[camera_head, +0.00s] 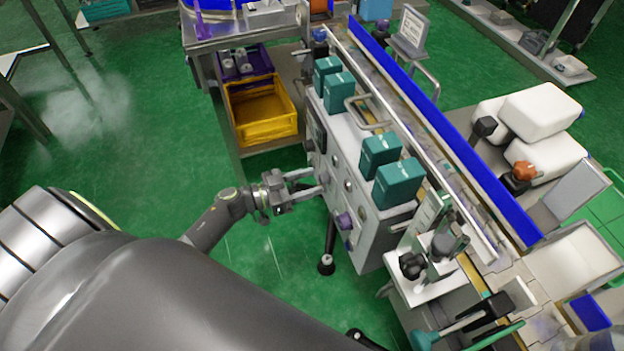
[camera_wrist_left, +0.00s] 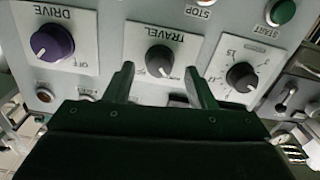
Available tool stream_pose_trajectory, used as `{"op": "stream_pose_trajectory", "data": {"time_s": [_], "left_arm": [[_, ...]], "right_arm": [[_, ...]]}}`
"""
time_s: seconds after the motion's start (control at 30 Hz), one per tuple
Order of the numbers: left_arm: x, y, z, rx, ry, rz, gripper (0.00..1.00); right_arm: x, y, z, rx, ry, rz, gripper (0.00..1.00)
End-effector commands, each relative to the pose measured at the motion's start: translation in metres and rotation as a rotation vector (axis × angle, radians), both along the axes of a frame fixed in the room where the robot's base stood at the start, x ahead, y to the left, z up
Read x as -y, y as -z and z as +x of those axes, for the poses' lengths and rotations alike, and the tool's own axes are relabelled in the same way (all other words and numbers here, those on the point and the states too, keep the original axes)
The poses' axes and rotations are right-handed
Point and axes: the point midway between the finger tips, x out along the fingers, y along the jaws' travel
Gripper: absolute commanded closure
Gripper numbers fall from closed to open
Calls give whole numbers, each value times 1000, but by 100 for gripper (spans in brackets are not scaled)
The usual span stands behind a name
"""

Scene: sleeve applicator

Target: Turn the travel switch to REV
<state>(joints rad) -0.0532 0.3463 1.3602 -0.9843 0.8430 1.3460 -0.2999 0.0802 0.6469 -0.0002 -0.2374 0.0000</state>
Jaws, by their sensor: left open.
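The travel switch (camera_wrist_left: 159,60) is a dark round knob on a light plate marked TRAVEL, upside down in the left wrist view. The lettering of its positions is too small or hidden to read. My left gripper (camera_wrist_left: 158,82) is open, with one finger on each side of the knob's lower part in that view. I cannot tell whether the fingers touch it. In the head view my left gripper (camera_head: 307,185) reaches the front of the grey machine cabinet (camera_head: 379,240). My right gripper is not in view.
The purple DRIVE knob (camera_wrist_left: 52,42) and a dark numbered knob (camera_wrist_left: 241,77) flank the travel switch. A green START button (camera_wrist_left: 280,12) is nearby. Teal boxes (camera_head: 398,183) stand on top of the cabinet. A yellow crate (camera_head: 263,132) sits behind the gripper. Green floor is clear at left.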

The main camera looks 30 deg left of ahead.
Motion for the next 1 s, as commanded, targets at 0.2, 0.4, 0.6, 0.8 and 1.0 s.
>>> {"op": "stream_pose_trajectory", "data": {"time_s": [0.2, 0.4, 0.6, 0.8, 1.0], "left_arm": [[9, 0, 9, -1, 1, -1, 50], [9, 0, 10, -1, 1, -1, 50], [9, 0, 9, 0, 0, 0, 71], [9, 0, 9, 0, 0, 0, 94], [8, 0, 9, 10, 0, 11, 94]], "right_arm": [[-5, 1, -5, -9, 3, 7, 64], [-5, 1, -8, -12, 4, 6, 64], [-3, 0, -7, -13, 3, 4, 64], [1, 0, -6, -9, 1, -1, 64], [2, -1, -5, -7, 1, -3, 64]]}}
